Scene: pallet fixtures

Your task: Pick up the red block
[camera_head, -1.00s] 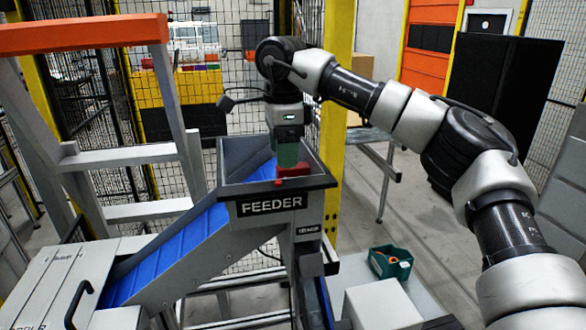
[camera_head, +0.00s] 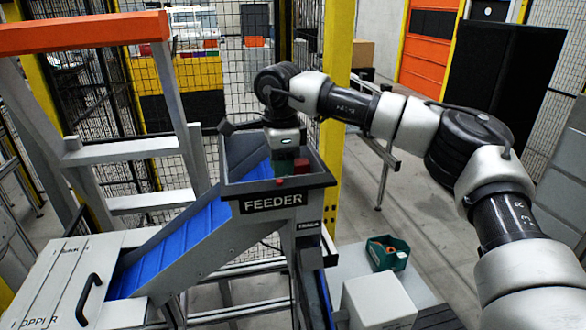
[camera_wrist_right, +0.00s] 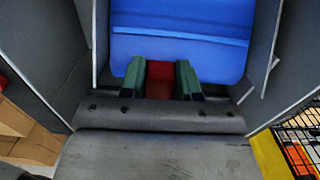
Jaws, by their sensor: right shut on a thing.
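My right gripper (camera_head: 284,166) reaches down into the top of the grey feeder (camera_head: 330,178), with its green fingers partly hidden by the hopper's front wall. In the right wrist view the two green fingers of the gripper (camera_wrist_right: 160,78) are shut on the red block (camera_wrist_right: 159,82), one on each side of it. In the head view a red patch (camera_head: 301,167) shows just right of the fingers, and a smaller red bit shows below them. I cannot tell whether these are one piece. My left gripper is not in view.
The hopper's grey walls stand close around the gripper. A blue ribbed belt (camera_head: 185,245) slopes down left to a white box with a black handle (camera_head: 88,298). A green bin (camera_head: 388,254) stands at lower right. A yellow post (camera_head: 335,75) rises behind the feeder.

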